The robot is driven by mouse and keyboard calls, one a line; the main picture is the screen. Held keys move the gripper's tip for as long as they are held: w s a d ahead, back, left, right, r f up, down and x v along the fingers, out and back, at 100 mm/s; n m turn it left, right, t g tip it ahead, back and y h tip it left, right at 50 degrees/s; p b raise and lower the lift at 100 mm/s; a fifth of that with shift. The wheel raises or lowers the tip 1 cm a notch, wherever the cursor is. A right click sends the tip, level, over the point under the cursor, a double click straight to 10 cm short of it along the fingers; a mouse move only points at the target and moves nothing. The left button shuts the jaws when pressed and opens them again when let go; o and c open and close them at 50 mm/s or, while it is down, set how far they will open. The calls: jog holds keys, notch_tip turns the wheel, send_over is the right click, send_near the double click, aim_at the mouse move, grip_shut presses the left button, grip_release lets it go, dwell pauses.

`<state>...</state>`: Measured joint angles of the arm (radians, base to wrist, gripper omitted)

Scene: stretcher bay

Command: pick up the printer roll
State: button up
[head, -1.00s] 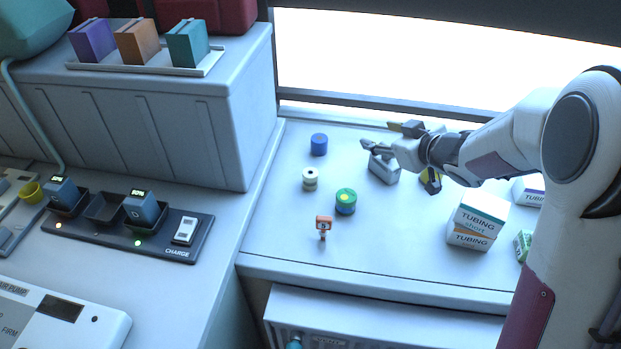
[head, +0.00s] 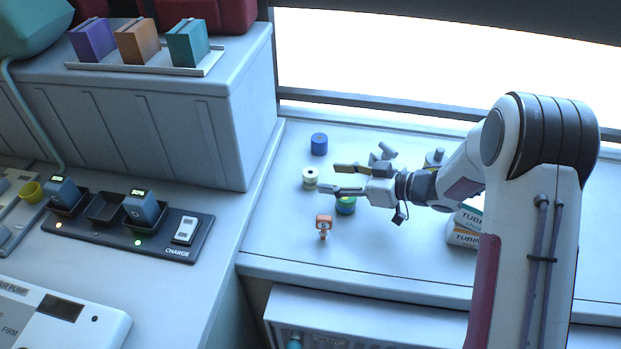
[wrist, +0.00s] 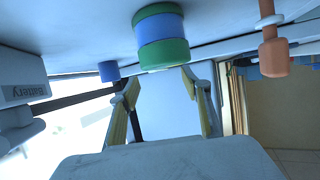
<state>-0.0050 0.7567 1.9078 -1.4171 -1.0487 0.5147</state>
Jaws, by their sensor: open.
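The small pale roll (head: 310,184) with a dark hole in its top, which looks like the printer roll, stands upright on the counter in the head view. My gripper (head: 330,179) is open and empty just right of it, its fingers pointing left toward it. In the wrist view the open fingertips of my gripper (wrist: 160,80) show, but I cannot make out the pale roll there. A green-and-blue roll (head: 345,208) stands just below my gripper in the head view, partly covered by it. It is large and near in the wrist view (wrist: 161,27).
A blue roll (head: 319,145) stands behind the pale roll, and an orange item (head: 324,224) stands in front. Tubing boxes (head: 462,236) are partly hidden by my arm. A grey block (head: 383,152) is behind my gripper. The counter's left part (head: 275,220) is clear.

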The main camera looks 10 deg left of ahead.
aim_at(312, 173)
jog(key=shift+x, duration=1.3)
jog(key=shift+w+x, duration=0.2)
jog(key=shift+x, duration=2.4)
jog(key=shift+d, duration=0.1)
jog(key=c, duration=1.2)
